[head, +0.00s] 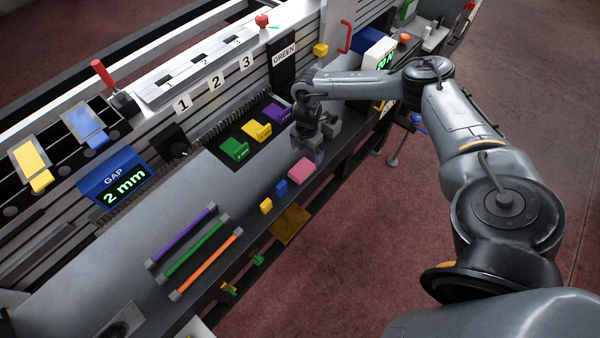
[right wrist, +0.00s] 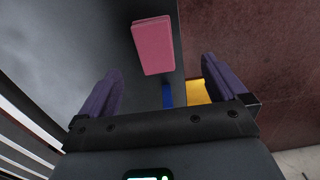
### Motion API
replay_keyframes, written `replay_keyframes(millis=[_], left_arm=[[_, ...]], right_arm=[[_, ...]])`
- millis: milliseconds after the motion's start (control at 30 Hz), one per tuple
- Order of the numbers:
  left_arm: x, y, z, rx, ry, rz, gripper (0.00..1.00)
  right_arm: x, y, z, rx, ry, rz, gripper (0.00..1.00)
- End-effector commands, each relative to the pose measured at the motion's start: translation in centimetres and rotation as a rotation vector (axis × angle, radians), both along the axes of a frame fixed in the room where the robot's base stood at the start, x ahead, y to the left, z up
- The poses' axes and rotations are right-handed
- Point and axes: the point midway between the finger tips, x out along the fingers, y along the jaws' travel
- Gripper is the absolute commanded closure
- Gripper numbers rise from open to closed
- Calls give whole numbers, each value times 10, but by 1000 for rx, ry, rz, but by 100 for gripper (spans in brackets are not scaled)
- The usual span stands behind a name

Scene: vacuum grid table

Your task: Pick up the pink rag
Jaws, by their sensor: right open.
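The pink rag (head: 302,170) is a flat pink block-like piece lying on the grey table near its front edge. It also shows in the right wrist view (right wrist: 152,45), ahead of the fingertips and roughly between their lines. My right gripper (head: 318,157) hangs over the table just beyond the rag. In the right wrist view its two purple-grey fingers (right wrist: 162,80) are spread apart with nothing held between them. A gap shows between the fingers and the rag. My left gripper is not in view.
A blue block (head: 281,187) and a yellow block (head: 266,205) lie beside the rag. Green (head: 234,149), yellow and purple holders stand behind it. Purple, green and orange rods (head: 206,263) lie to the left. The table's front edge is close to the rag.

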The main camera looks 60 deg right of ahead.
Motion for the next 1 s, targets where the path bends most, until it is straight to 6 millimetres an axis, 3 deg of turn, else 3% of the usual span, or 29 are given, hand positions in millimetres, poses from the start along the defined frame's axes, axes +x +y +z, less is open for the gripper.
replay_keyframes(millis=[400,667,1000], left_arm=[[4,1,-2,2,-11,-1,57],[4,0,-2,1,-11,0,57],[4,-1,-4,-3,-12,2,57]], right_arm=[[7,2,-45,2,-14,2,1],[7,3,-59,2,-14,3,1],[6,5,-99,3,-14,2,1]])
